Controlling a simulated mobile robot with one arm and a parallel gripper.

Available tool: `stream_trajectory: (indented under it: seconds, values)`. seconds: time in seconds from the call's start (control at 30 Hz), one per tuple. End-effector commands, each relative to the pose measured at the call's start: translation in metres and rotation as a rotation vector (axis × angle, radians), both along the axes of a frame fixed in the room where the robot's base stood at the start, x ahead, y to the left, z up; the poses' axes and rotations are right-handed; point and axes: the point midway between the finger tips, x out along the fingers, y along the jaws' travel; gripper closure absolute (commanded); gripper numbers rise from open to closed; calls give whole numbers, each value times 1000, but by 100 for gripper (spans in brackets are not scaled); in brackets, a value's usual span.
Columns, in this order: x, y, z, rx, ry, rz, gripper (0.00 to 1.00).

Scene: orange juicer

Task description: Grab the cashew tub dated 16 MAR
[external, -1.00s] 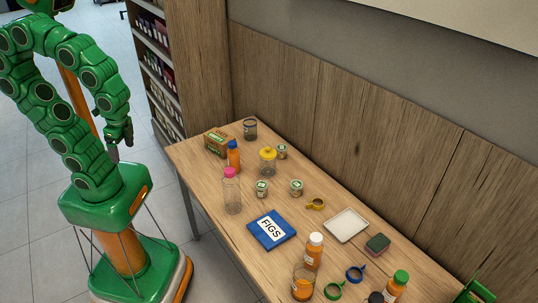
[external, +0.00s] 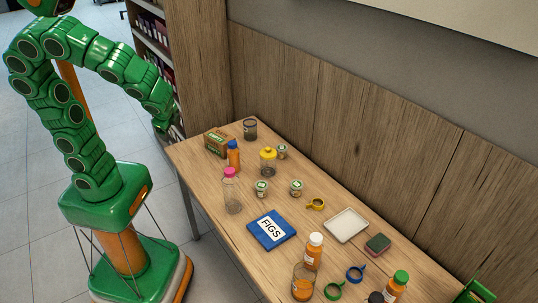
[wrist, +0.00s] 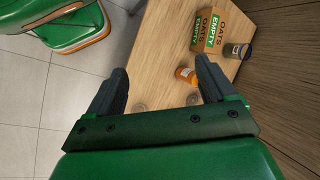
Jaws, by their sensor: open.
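Three small tubs with pale green-marked lids stand on the wooden table: one at the back (external: 282,152), one at the front left (external: 261,189) and one to its right (external: 296,187). Their dates are too small to read, so I cannot tell which is 16 MAR. My gripper (external: 163,127) is off the table's left end, well apart from the tubs. In the wrist view my gripper (wrist: 160,76) is open, with nothing between its fingers. No tub is clearly visible in the wrist view.
An oats box (external: 216,143), a grey jar (external: 250,129), an orange bottle (external: 233,156), a pink-capped bottle (external: 231,190) and a yellow-lidded jar (external: 268,161) crowd around the tubs. A blue figs box (external: 271,230) lies in front. A wooden panel (external: 290,95) closes the back.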

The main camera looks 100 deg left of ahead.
Motion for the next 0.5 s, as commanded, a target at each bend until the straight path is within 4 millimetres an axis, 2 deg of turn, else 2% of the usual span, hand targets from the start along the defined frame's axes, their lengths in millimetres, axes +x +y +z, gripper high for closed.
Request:
stream_trajectory:
  seconds: [0.2, 0.5]
  values:
    - [45, 44, 4, 153, 60, -106, 16]
    - [112, 89, 3, 339, 168, -292, 16]
